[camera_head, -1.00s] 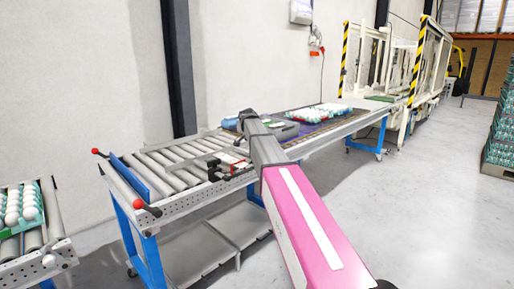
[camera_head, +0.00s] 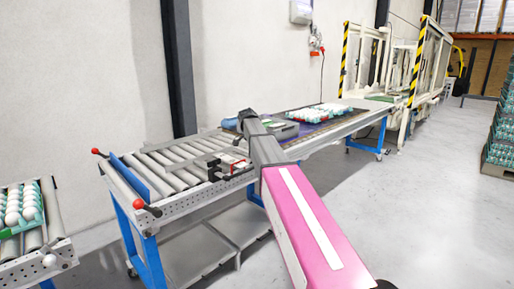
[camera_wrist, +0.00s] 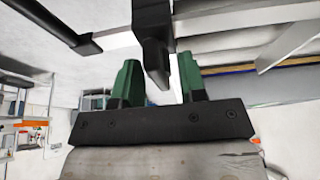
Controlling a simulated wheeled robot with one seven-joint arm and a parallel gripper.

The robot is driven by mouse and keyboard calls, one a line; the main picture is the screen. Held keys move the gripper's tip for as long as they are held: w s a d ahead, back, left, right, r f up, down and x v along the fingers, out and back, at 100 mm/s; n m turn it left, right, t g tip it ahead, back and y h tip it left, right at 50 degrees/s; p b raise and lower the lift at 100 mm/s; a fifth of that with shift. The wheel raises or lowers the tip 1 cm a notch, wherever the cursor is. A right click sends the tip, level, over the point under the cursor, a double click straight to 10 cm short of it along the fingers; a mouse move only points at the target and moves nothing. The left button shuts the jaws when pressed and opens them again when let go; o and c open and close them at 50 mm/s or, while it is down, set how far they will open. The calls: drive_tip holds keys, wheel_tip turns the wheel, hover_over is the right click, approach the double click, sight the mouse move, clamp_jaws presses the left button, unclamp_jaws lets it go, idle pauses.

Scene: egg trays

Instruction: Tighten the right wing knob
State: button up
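In the wrist view, my gripper (camera_wrist: 158,82) has two green fingers standing apart. A dark wing-shaped knob (camera_wrist: 155,62) hangs down between them, on the end of a black post. Light shows between the knob and each fingertip, so the fingers look open around it rather than closed on it. In the head view, a small black clamp assembly (camera_head: 216,171) sits on the near side rail of the roller conveyor (camera_head: 190,192), beside my arm. The knob cannot be picked out there, and my fingers are too small or hidden to make out.
Egg trays (camera_head: 318,114) stand farther along the line. A red ball-ended lever (camera_head: 138,204) sticks out at the conveyor's near corner. Another conveyor with an egg tray (camera_head: 41,207) is at the left. Pale rails (camera_wrist: 245,14) run close above my gripper.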

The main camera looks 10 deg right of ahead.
drive_tip(key=v, duration=1)
drive_tip(key=shift+r, duration=0.4)
drive_tip(key=shift+s+a, duration=0.1)
